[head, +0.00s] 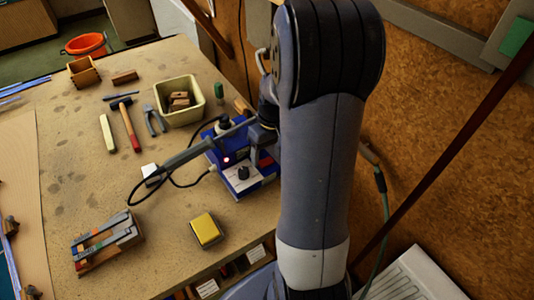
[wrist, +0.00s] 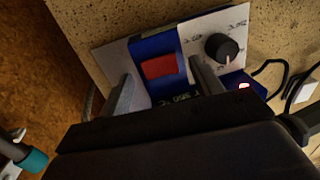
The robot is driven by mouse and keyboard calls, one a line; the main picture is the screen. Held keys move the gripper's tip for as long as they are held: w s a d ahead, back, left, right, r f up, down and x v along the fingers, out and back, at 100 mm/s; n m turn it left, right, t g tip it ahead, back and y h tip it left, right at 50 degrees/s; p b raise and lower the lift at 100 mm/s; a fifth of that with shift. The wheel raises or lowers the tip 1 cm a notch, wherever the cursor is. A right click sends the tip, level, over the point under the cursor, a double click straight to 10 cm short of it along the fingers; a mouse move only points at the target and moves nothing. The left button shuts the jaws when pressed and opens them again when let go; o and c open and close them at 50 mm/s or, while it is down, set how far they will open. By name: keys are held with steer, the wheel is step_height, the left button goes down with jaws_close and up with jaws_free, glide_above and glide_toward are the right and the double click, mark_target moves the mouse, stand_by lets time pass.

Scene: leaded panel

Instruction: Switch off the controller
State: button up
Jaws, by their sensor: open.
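The controller (head: 238,187) is a blue box with a pale front panel, standing on the bench left of my arm. In the wrist view its red rocker switch (wrist: 160,68) sits in a blue surround, beside a black knob (wrist: 221,47) on the white panel. A small lamp (wrist: 243,86) glows; it also shows red in the head view (head: 226,160). My gripper (wrist: 161,72) is open, one finger on each side of the switch, with nothing between them. Contact with the panel cannot be told. My arm hides part of the controller in the head view.
A soldering iron (head: 190,152) with a black cable lies across the controller's left side. A yellow sponge (head: 206,229) is in front. A cream bin (head: 181,103), pliers (head: 154,119) and a hammer (head: 128,124) lie behind. The cork wall (head: 430,120) is right of my arm.

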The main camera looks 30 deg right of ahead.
mark_target(266, 162)
steer(key=shift+a+f, duration=0.1)
steer(key=shift+f, duration=0.35)
steer(key=shift+c, duration=0.2)
steer(key=c, duration=0.9)
steer(key=shift+a+h+b, duration=0.15)
steer(key=shift+h+b, duration=0.2)
steer(key=shift+h, duration=0.45)
steer(key=shift+c, duration=0.2)
steer(key=o, duration=1)
steer(key=shift+r, duration=0.1)
step_height(266, 162, up, 11)
steer(key=shift+f+b, duration=0.15)
steer(key=shift+b, duration=0.15)
